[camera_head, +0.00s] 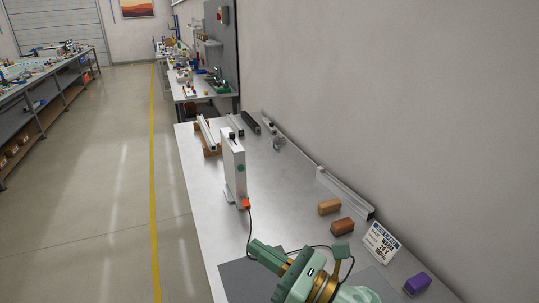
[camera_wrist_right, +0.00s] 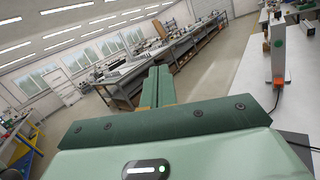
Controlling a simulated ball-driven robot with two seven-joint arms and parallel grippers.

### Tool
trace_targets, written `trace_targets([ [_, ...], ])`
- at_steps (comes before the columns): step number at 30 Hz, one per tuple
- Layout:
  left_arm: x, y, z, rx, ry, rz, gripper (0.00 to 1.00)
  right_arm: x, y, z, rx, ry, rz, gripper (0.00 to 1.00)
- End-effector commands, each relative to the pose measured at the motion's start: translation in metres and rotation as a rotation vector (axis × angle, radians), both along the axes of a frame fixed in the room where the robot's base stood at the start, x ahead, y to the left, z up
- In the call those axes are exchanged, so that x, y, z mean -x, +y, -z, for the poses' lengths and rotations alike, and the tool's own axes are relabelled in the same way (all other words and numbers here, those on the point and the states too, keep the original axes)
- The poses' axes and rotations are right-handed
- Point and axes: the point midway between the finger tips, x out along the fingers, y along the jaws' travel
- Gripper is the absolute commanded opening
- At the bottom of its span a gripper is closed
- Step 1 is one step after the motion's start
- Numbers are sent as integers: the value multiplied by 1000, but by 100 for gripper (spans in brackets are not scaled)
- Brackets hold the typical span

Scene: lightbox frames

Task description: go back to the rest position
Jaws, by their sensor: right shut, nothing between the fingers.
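My right gripper (camera_head: 257,246) shows at the bottom centre of the head view, green with brass-coloured parts, above the near part of the grey workbench (camera_head: 205,218). In the right wrist view its fingers (camera_wrist_right: 157,84) lie together, shut with nothing between them. They point out toward the room, beside the bench. My left gripper is in neither view.
A white upright device (camera_head: 233,165) with a green button stands on the bench, with an orange plug and black cable. Wooden block (camera_head: 329,206), brown block (camera_head: 342,227), sign (camera_head: 382,242) and purple block (camera_head: 417,283) lie right. The floor left is clear.

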Motion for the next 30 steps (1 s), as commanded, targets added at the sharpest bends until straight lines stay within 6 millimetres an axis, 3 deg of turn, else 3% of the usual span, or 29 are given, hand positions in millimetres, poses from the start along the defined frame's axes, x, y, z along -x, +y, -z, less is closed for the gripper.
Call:
trace_targets([
  [2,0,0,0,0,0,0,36,-14,-44,-16,-360,281,222,0],
  [5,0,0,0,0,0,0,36,-22,-123,5,-791,629,522,0],
  [6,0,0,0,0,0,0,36,-16,-154,22,-940,747,638,0],
  [9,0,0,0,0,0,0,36,9,-209,63,-1217,953,877,0],
  [12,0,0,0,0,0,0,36,42,-246,97,-1406,1083,1071,0],
  [18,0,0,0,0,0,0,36,113,-291,143,-1665,1227,1399,0],
  [22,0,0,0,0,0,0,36,161,-311,163,-1786,1273,1601,0],
  [24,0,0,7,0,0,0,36,151,-302,200,-1770,1323,1598,0],
  [30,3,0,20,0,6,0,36,150,-286,296,-1759,1456,1636,0],
])
